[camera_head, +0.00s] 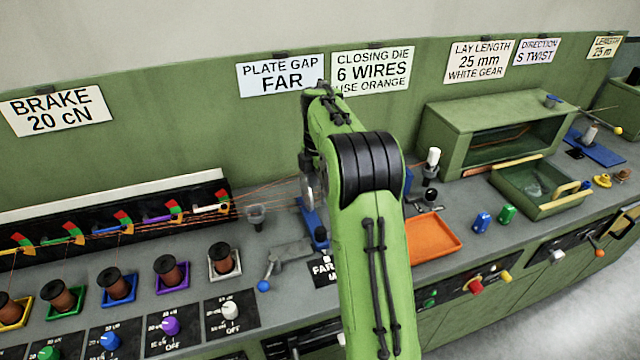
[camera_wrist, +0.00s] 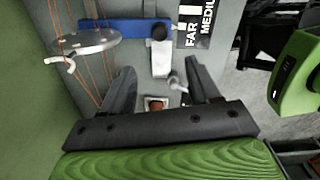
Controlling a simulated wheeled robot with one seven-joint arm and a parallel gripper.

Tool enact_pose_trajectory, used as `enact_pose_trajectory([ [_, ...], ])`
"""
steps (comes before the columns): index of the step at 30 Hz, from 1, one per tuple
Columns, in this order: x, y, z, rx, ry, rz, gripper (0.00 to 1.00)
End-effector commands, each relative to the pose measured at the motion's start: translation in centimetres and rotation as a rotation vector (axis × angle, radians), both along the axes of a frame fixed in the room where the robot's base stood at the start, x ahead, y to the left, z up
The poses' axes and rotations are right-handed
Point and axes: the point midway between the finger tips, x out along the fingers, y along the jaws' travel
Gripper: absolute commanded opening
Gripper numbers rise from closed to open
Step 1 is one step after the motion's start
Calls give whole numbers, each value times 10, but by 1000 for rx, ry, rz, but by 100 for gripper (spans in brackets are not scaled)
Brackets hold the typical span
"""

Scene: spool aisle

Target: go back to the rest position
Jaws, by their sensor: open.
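My gripper (camera_wrist: 160,78) shows in the wrist view with its two dark fingers spread apart and nothing held between them. Beyond and between the fingers are a pale lever with a dark knob (camera_wrist: 159,32) and a small brown round thing (camera_wrist: 156,104). In the head view my green arm rises from the bottom edge and bends over the bench; it hides my gripper there.
A round metal plate (camera_wrist: 85,42) with orange wires lies left of the fingers, beside a blue bar (camera_wrist: 125,28). The bench also holds several spools (camera_head: 171,272), an orange tray (camera_head: 433,236), a green housing (camera_head: 500,130) and small bottles (camera_head: 482,222).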

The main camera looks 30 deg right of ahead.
Motion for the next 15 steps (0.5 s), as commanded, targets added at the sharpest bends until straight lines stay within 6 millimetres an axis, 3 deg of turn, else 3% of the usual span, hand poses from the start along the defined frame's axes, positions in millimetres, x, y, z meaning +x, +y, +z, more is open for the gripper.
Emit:
enact_pose_trajectory([
  [9,-1,2,2,-2,-4,-8,61],
  [11,-5,10,13,-10,-17,-44,61],
  [15,-41,55,63,-37,-106,-285,61],
])
